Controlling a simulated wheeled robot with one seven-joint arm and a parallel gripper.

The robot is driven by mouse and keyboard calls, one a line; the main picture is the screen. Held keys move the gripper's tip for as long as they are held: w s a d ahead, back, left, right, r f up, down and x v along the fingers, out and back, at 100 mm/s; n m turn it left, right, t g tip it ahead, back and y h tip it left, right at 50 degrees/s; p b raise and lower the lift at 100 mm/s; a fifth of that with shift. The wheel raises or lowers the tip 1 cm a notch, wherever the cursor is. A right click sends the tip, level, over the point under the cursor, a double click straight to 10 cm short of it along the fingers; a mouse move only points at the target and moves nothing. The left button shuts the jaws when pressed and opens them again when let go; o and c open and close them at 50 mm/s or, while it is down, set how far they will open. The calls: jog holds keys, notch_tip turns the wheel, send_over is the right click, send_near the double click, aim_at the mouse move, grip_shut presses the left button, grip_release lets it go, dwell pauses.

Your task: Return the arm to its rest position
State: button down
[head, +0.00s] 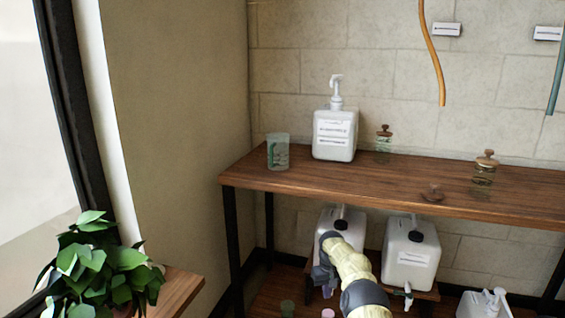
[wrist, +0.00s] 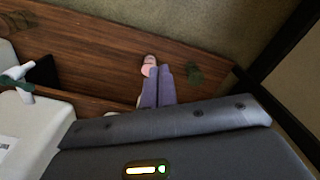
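My arm, cream with dark joints, reaches from the bottom of the head view toward the lower level under the table. My gripper (wrist: 158,86) points down there. Its two purplish fingers lie side by side with no clear gap, and I see nothing held between them. In the head view my gripper (head: 327,291) is small, in front of the left white jug (head: 326,222), which my arm partly hides. A pink cup (wrist: 149,66) stands just beyond the fingertips in the wrist view, and a green cup (wrist: 195,75) is to its right.
A second white jug with a tap (head: 411,255) stands right of my arm. The wooden table (head: 370,185) overhead bears a pump bottle (head: 335,135), a clear cup (head: 278,152) and glass jars. A white container (head: 484,303) is lower right; a plant (head: 100,268) is left.

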jog(key=s+a+r+t+p, duration=0.1)
jog(key=s+a+r+p, duration=0.1)
jog(key=s+r, duration=0.65)
jog(key=s+a+r+p, duration=0.15)
jog(key=s+r, duration=0.35)
jog(key=r, duration=0.6)
jog(key=s+d+r+m+t+p, duration=0.1)
jog(key=s+r+p, duration=0.1)
jog(key=s, duration=0.7)
jog(key=s+d+r+m+p, duration=0.1)
jog(key=s+r, duration=0.2)
jog(key=s, duration=0.6)
jog(key=s+d+r+t+p, duration=0.1)
jog(key=s+d+r+p, duration=0.1)
jog(key=s, duration=0.8)
notch_tip(320, 180, up, 38)
jog(key=p, duration=3.7)
jog(key=shift+w+a+f, duration=0.2)
jog(key=shift+w+f, duration=0.05)
jog(key=shift+w, duration=0.1)
